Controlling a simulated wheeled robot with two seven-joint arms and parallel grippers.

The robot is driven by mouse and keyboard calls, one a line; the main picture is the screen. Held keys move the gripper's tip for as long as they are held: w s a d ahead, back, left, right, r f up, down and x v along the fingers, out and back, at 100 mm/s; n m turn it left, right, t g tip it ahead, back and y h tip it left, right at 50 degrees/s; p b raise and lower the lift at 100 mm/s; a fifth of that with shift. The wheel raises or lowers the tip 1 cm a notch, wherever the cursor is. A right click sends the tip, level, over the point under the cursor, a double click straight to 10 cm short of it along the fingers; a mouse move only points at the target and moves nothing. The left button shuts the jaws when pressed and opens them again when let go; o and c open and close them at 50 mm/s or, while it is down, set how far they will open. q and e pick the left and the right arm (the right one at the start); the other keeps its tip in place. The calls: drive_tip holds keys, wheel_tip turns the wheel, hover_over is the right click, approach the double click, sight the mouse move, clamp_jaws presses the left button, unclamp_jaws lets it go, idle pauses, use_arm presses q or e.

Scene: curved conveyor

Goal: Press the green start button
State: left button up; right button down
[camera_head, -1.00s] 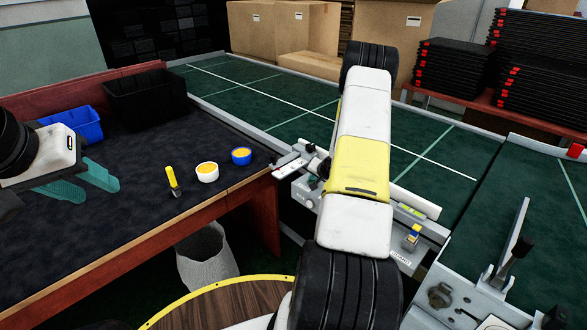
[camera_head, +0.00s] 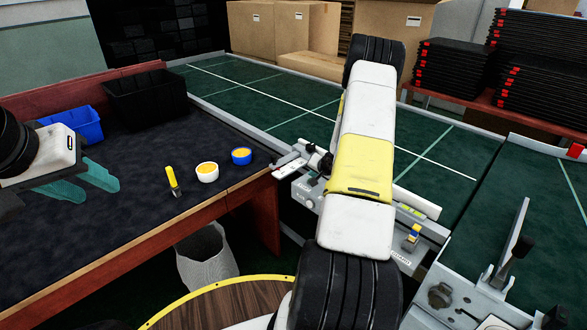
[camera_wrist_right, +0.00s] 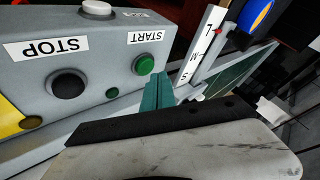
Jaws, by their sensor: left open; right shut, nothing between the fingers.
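The green start button (camera_wrist_right: 144,65) is on a grey control box (camera_wrist_right: 100,55), beside an upside-down START label, in the right wrist view. My right gripper (camera_wrist_right: 158,78) is shut with nothing in it. Its teal fingertips are just right of the green button in the picture; I cannot tell whether they touch it. In the head view my right forearm hides that gripper and the button. My left gripper (camera_head: 82,183) is open and empty above the dark table at the left.
A black button (camera_wrist_right: 67,85) by a STOP label and a white button (camera_wrist_right: 97,8) share the box. A ruler-like scale marked L, M, S (camera_wrist_right: 202,48) stands close right of my fingers. The green conveyor (camera_head: 260,95) lies behind my right arm.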

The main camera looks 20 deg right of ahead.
drive_tip(key=shift+r, duration=2.5)
drive_tip(key=shift+r, duration=0.2)
drive_tip(key=s+a+r+n, duration=0.1)
drive_tip(key=s+a+r, duration=0.25)
drive_tip(key=r, duration=0.45)
drive_tip(key=s+a+r+n+g, duration=0.1)
drive_tip(key=s+a+r+n, duration=0.15)
drive_tip(key=a+r, duration=0.4)
drive_tip(key=s+a+r+n, duration=0.1)
drive_tip(key=s+a+r, duration=0.25)
drive_tip(key=r, duration=0.65)
drive_tip(key=s+a+r+n+y, duration=0.1)
drive_tip(key=s+a, duration=0.3)
drive_tip(key=s, duration=0.4)
drive_tip(key=s+a+r+n+g, duration=0.1)
drive_tip(key=s+a+r, duration=0.3)
drive_tip(key=s, duration=0.4)
drive_tip(key=s+a+r+n+g+y, duration=0.1)
drive_tip(key=s+a+r+n, duration=0.1)
drive_tip(key=s+a, duration=0.4)
drive_tip(key=s+n, duration=0.1)
drive_tip(key=s, duration=0.2)
drive_tip(key=shift+r+y, duration=0.15)
drive_tip(key=shift+y, duration=0.15)
